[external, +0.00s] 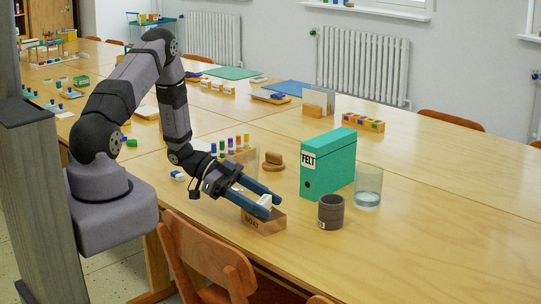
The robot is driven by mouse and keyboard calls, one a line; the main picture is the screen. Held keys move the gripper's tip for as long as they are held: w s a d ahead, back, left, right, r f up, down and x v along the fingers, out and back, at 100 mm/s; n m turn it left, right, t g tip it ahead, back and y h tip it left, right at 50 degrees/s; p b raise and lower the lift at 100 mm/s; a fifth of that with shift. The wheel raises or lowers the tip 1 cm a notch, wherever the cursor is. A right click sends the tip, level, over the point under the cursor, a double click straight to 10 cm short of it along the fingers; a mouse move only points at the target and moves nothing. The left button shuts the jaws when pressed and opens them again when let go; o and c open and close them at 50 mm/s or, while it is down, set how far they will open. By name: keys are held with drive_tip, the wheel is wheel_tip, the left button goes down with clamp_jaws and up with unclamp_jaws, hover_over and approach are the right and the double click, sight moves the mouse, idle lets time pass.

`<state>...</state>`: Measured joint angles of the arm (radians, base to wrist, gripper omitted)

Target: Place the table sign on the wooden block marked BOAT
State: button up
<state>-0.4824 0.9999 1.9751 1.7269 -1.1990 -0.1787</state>
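The wooden block marked BOAT (263,224) lies near the front edge of the table, with its lettered face toward the camera. My gripper (270,206) is low over this block, with its two blue fingers pointing right and down. A small white piece, which looks like the table sign (265,200), is between the fingertips and fills the gap between them. The fingers hide part of the sign and part of the block's top. I cannot tell whether the sign's underside touches the block.
A green FELT binder (327,164), a glass (368,187) and a dark grey cup (331,212) stand to the right. A wooden piece (273,161) and a rack of coloured pens (233,148) are behind my gripper. A chair (205,262) stands in front. The table's right side is clear.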

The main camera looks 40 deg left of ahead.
drive_tip(key=shift+o, duration=0.9)
drive_tip(key=shift+r, duration=0.2)
drive_tip(key=b+v, duration=0.2)
drive_tip(key=v, duration=1)
drive_tip(key=shift+w, duration=0.15)
